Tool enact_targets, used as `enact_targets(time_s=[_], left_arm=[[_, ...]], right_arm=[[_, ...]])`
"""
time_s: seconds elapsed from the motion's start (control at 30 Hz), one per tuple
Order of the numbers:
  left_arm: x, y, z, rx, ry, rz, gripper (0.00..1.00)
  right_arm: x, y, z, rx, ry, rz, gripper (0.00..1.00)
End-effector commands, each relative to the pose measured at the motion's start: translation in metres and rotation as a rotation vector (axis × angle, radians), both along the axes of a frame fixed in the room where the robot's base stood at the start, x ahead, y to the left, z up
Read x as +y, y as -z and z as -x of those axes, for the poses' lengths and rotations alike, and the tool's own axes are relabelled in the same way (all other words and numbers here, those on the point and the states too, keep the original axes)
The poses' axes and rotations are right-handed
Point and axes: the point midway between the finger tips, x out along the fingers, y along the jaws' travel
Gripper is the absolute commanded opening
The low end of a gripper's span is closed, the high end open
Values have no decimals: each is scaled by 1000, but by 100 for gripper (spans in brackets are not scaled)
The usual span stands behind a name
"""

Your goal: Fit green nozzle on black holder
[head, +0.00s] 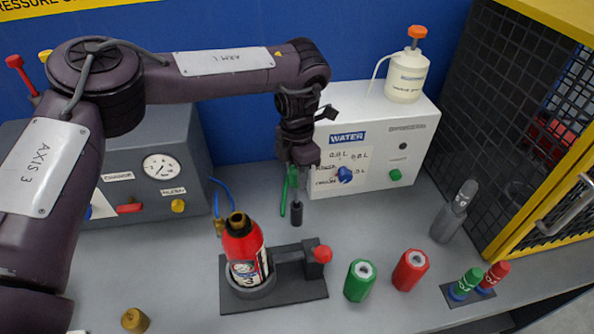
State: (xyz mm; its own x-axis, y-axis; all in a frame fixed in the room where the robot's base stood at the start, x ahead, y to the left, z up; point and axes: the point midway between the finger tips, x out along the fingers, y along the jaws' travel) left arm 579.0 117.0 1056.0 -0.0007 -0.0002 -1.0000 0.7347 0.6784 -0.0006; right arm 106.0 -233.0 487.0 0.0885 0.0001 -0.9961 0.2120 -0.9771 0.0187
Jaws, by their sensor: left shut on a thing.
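A green six-sided piece (359,281) with a pale round opening on top stands on the bench, the likeliest green nozzle. My left gripper (298,178) points down above the bench, shut on a slim dark piece with a black cylindrical end (297,213). A thin green strip (285,190) hangs beside it; I cannot tell if it belongs to it. Which thing is the black holder is unclear. My right gripper is not in view.
A red extinguisher (242,247) stands upright in a dark clamp base (290,293) with a red knob. A red six-sided piece (410,270), a grey bottle (455,212), a brass piece (135,320) and a white WATER box (412,147) surround it. A mesh cage bounds the right.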

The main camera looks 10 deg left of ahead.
Motion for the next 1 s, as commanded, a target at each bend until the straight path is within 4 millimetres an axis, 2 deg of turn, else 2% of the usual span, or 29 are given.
enact_targets(time_s=[1.0], left_arm=[[0, 53, 0, 1, 0, -1, 2]], right_arm=[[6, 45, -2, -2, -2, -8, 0]])
